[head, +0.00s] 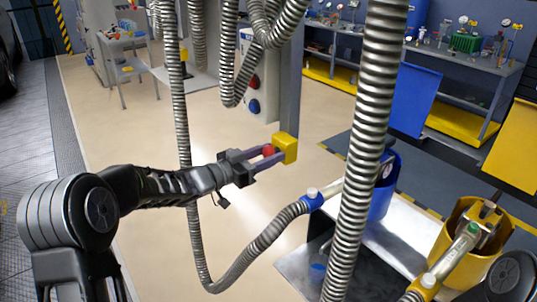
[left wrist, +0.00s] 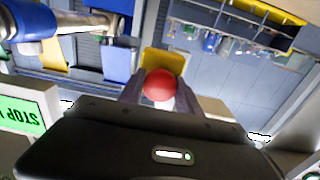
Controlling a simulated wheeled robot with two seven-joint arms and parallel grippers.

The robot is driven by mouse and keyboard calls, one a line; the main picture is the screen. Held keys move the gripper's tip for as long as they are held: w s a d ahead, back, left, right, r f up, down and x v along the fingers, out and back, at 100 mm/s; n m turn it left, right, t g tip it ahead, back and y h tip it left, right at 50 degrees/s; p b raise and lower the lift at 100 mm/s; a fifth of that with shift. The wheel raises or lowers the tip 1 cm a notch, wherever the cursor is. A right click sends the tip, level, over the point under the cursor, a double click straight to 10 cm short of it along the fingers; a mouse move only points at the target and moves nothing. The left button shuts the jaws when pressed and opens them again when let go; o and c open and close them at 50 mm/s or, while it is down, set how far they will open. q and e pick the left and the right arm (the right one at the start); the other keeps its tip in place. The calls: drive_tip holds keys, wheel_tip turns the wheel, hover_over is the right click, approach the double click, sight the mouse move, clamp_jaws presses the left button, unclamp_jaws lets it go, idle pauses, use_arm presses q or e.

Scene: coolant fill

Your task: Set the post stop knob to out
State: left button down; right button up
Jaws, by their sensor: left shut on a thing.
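The post stop knob (head: 268,151) is a round red knob on a yellow box (head: 286,146) fixed to the side of a grey post (head: 290,75). My left gripper (head: 268,157) reaches in from the left and is shut on the knob, one finger on each side. The left wrist view shows the red knob (left wrist: 160,85) between the two fingers, with the yellow box (left wrist: 163,60) right behind it. How far out the knob stands is hard to tell. My right gripper is not in view.
Ribbed metal hoses (head: 372,110) hang in front of and beside the post. A hose with a blue collar (head: 313,199) runs below my left gripper. A blue container (head: 384,190) and a yellow bucket (head: 455,255) stand at the right. Open floor (head: 130,120) lies left.

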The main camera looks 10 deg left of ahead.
use_arm(q)
drive_tip(key=shift+s+a, duration=0.45)
drive_tip(key=shift+s, duration=0.05)
drive_tip(key=c, duration=1.3)
unclamp_jaws()
drive_tip(key=shift+f, duration=0.1)
drive_tip(key=o, duration=0.4)
drive_tip(key=shift+s, duration=0.1)
drive_tip(key=shift+c, duration=0.2)
drive_tip(key=shift+o, duration=0.5)
drive_tip(key=b+v, duration=0.2)
drive_tip(key=v, duration=0.5)
drive_tip(key=shift+s+a, duration=0.25)
